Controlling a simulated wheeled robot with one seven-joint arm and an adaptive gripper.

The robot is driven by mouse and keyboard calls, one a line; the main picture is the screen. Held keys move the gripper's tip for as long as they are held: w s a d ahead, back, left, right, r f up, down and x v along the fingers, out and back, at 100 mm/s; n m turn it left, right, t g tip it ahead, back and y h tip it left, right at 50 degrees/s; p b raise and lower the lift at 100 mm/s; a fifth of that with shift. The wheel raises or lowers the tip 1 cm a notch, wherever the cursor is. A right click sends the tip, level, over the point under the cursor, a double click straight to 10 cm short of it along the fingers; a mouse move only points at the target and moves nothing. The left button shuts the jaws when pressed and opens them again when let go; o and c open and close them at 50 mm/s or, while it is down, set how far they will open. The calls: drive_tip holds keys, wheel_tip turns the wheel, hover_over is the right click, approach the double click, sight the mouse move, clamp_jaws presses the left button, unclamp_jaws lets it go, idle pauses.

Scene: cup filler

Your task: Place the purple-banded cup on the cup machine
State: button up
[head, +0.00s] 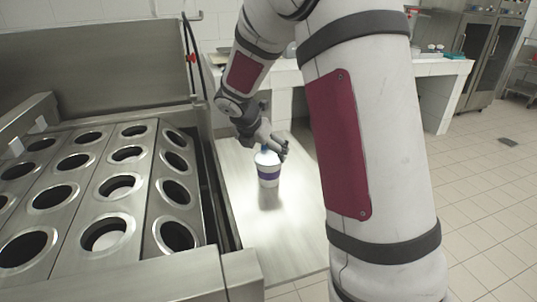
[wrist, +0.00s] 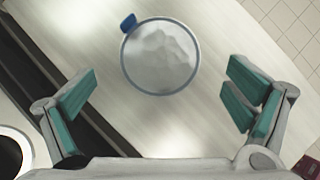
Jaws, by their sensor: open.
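The purple-banded cup (head: 268,172) stands upright on the metal side shelf, white with a purple band. In the wrist view the cup (wrist: 160,56) is seen from above, with a pale, lumpy top, a blue rim and a small blue tab. My gripper (head: 270,146) is just above and behind the cup in the head view. In the wrist view my gripper (wrist: 158,98) is open, its green pads wide apart, with the cup ahead and between their lines, untouched. The cup machine (head: 84,195) is at left, with rows of round holes.
The bare metal shelf (head: 285,235) lies around the cup, right of the machine. A dark gap and raised edge (head: 222,205) run between shelf and machine. A white counter (head: 440,68) stands behind. Tiled floor is at right.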

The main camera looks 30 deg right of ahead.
drive_tip(key=s+a+r+m+p, duration=0.1)
drive_tip(key=s+a+r+m, duration=0.5)
drive_tip(key=s+r, duration=0.4)
drive_tip(key=s+a+m+y, duration=0.2)
drive_tip(key=s+a+m, duration=0.2)
drive_tip(key=s, duration=0.5)
drive_tip(key=s+a+m+y, duration=0.2)
drive_tip(key=s+a+m, duration=0.2)
drive_tip(key=s+m, duration=0.4)
drive_tip(key=s+a+r+m+g+y, duration=0.1)
drive_tip(key=s+a+m, duration=0.4)
drive_tip(key=s, duration=0.6)
drive_tip(key=shift+m+y, duration=0.4)
drive_tip(key=shift+y, duration=0.1)
drive_tip(key=shift+d, duration=0.1)
wheel_tip(320, 180, up, 11)
drive_tip(key=t+p, duration=0.2)
drive_tip(key=p, duration=0.7)
drive_tip(key=shift+d+r+p, duration=0.15)
drive_tip(key=shift+p, duration=0.25)
